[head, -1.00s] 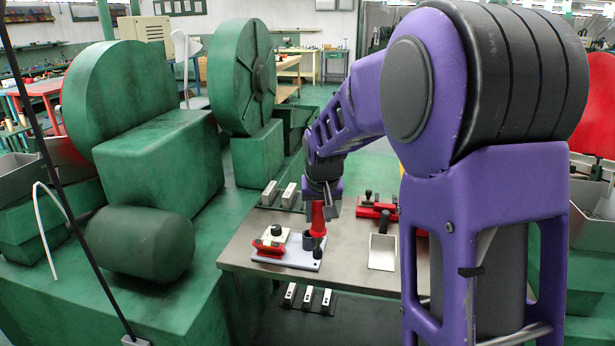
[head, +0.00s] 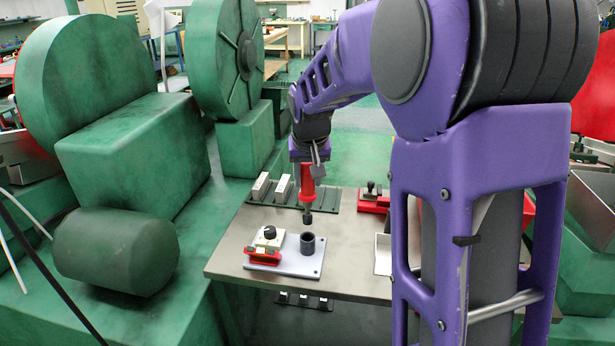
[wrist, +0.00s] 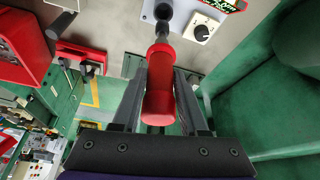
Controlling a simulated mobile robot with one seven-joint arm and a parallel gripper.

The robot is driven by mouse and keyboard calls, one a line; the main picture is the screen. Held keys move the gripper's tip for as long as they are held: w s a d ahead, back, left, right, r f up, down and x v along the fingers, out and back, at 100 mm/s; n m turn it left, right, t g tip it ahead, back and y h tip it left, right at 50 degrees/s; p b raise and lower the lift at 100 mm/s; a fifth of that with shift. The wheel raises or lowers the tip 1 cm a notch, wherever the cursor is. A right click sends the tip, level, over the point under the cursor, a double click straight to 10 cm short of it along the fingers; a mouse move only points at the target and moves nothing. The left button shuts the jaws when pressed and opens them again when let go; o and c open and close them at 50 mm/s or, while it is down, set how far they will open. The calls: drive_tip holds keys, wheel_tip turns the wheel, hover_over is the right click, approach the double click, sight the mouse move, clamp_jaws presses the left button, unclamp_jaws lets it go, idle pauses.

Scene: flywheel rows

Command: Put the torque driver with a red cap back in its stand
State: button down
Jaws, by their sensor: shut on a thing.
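The torque driver (head: 306,188) is red with a dark shaft, held upright with its tip down. It also shows in the wrist view (wrist: 160,88), between the two fingers. My gripper (head: 307,166) is shut on its upper red part. The dark shaft end (head: 307,217) appears above and behind the stand's round dark cup (head: 313,244) in the head view, apart from it. The cup opens upward and looks empty. It stands on a pale plate (head: 289,268) on the bench.
A white box with a black knob (head: 269,235) and a red device (head: 262,256) sit left of the cup. Behind are pale blocks on a dark rack (head: 261,185). A red fixture (head: 372,200) and pale tray (head: 383,254) lie right. Green machinery (head: 135,160) borders the bench's left.

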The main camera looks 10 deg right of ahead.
sight(308, 211)
drive_tip(key=shift+s, duration=0.1)
drive_tip(key=shift+f+b, duration=0.3)
drive_tip(key=shift+b, duration=0.1)
drive_tip(key=shift+f+b, duration=1.25)
drive_tip(key=shift+f, duration=0.4)
drive_tip(key=shift+f, duration=0.2)
drive_tip(key=shift+f+b, duration=2.15)
drive_tip(key=shift+f, duration=0.5)
drive_tip(key=shift+c, duration=1.8)
unclamp_jaws()
